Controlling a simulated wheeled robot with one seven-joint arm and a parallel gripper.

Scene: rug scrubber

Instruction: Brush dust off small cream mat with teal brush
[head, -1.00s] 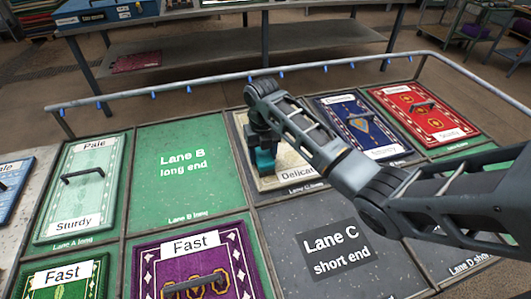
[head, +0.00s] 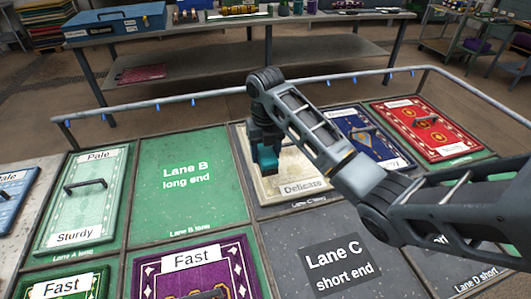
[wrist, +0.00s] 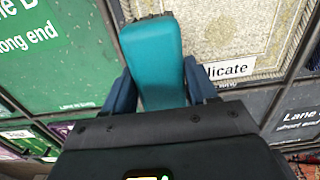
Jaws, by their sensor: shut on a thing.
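The small cream mat (head: 292,167), with a "Delicate" label at its near edge, lies flat in a lane panel beyond the Lane C short-end panel. Its speckled, patterned surface shows in the wrist view (wrist: 228,40). My gripper (head: 264,143) is over the left part of the mat, shut on the teal brush (head: 267,159). In the wrist view the brush (wrist: 157,62) sits between the two dark blue fingers. Its underside is hidden, so I cannot tell whether it touches the mat. My arm hides the mat's right part.
A green Lane B panel (head: 180,200) is bare to the left. A blue mat (head: 362,132) and a red mat (head: 425,128) lie to the right. A purple "Fast" mat (head: 195,265) is nearer. A low metal rail (head: 200,97) runs behind the panels.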

